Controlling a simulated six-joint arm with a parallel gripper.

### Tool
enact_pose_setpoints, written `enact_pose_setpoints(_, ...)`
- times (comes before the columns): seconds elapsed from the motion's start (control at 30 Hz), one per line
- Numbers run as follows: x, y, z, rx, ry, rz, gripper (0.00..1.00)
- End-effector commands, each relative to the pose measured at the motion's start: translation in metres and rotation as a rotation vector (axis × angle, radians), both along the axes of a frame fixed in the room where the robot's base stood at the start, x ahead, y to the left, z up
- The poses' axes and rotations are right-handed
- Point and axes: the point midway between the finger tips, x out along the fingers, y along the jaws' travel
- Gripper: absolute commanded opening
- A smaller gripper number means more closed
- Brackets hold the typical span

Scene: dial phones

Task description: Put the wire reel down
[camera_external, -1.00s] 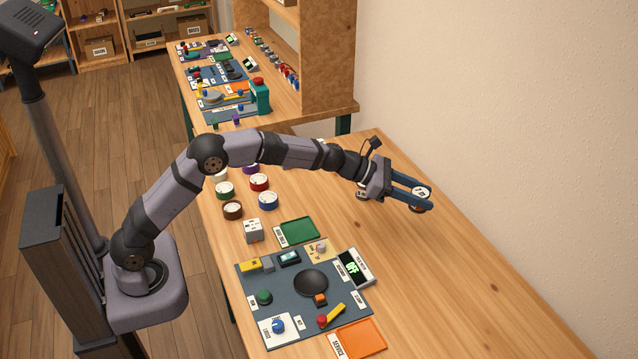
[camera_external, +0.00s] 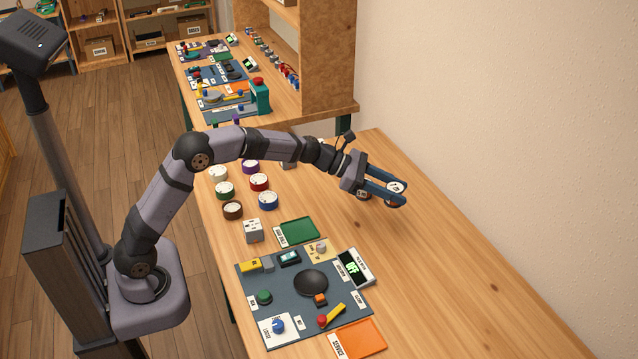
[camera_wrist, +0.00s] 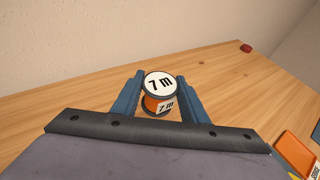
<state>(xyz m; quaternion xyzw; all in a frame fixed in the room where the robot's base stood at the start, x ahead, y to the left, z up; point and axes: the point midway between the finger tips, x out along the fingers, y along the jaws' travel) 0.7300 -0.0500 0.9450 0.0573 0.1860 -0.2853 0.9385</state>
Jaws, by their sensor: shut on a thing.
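The wire reel (camera_wrist: 157,88) has a white top marked "7 m", orange wire and dark flanges. It sits upright between the two blue fingers of my gripper (camera_wrist: 160,98) in the wrist view. In the external view, my gripper (camera_external: 397,194) is shut on the reel (camera_external: 395,186) over the bare right part of the workbench (camera_external: 450,260). I cannot tell how much gap there is between the reel and the wood.
A control panel (camera_external: 260,281) and orange tray (camera_external: 358,339) lie in front. A red object (camera_wrist: 246,48) lies far right in the wrist view.

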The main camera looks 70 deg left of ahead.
Motion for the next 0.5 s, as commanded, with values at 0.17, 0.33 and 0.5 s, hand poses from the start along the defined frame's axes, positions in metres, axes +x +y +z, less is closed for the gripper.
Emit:
enact_pose_setpoints(0.17,0.000,0.000,-0.025,-0.001,0.005,0.002,0.15)
enact_pose_setpoints(0.33,0.000,0.000,-0.044,-0.001,0.003,0.001,0.15)
enact_pose_setpoints(0.5,0.000,0.000,-0.048,0.000,0.000,0.001,0.15)
